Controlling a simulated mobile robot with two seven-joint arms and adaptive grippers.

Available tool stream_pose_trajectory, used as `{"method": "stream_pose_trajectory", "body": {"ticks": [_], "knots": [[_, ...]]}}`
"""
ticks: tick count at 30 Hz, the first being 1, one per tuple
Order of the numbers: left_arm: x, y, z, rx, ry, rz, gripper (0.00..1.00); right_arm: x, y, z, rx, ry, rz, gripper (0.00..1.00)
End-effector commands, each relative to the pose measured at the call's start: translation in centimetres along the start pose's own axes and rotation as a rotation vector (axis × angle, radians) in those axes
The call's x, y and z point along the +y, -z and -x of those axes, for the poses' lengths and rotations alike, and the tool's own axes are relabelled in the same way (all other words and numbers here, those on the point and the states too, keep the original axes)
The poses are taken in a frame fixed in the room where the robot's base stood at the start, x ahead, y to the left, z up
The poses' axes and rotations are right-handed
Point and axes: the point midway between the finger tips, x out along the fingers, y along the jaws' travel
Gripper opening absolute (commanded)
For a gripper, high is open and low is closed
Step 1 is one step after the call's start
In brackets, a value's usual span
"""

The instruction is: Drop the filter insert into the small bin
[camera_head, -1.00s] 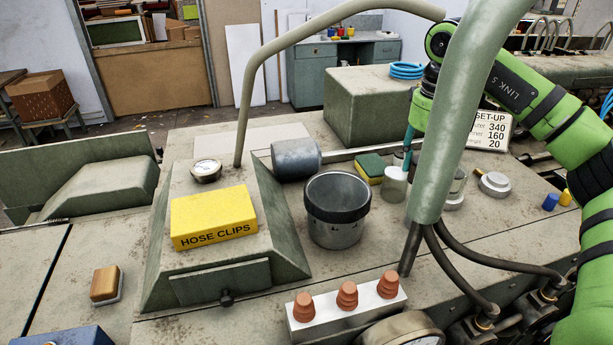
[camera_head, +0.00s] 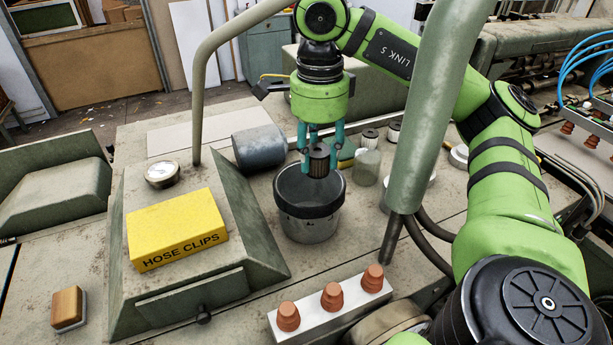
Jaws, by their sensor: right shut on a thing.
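The filter insert (camera_head: 319,161) is a small dark ribbed cylinder. My right gripper (camera_head: 321,158) is shut on it, with teal fingers on its sides, and holds it upright. The small bin (camera_head: 309,226) is a grey metal bucket with a black band around its rim, standing on the machine top. The insert and fingertips show over the bin's far rim and opening; the insert's lower end overlaps the dark inside, and I cannot tell its exact height. My left gripper is not in view.
A yellow hose clips box (camera_head: 177,228) lies left of the bin. A grey cylinder (camera_head: 259,148) lies behind it. A thick green pipe (camera_head: 425,120) rises at right. A white block with orange suction cups (camera_head: 331,296) is in front.

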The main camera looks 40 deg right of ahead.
Motion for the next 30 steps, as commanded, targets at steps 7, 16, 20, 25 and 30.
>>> {"method": "stream_pose_trajectory", "body": {"ticks": [7, 16, 20, 25, 30], "knots": [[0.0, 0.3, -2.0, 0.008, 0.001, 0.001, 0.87, 0.0, 0.0, -2.6, 0.000, -0.001, -0.001, 0.12], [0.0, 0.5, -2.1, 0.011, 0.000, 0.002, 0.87, 0.0, 0.0, -2.7, -0.001, 0.001, -0.002, 0.12], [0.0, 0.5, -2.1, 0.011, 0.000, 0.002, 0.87, 0.0, 0.0, -2.7, 0.000, 0.001, -0.002, 0.63], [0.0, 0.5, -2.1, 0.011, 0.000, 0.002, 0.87, 0.0, 0.0, -2.7, 0.000, 0.000, -0.002, 0.67], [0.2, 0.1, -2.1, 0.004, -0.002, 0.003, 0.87, 0.0, 0.0, -2.7, 0.000, 0.000, -0.002, 0.67]]}}
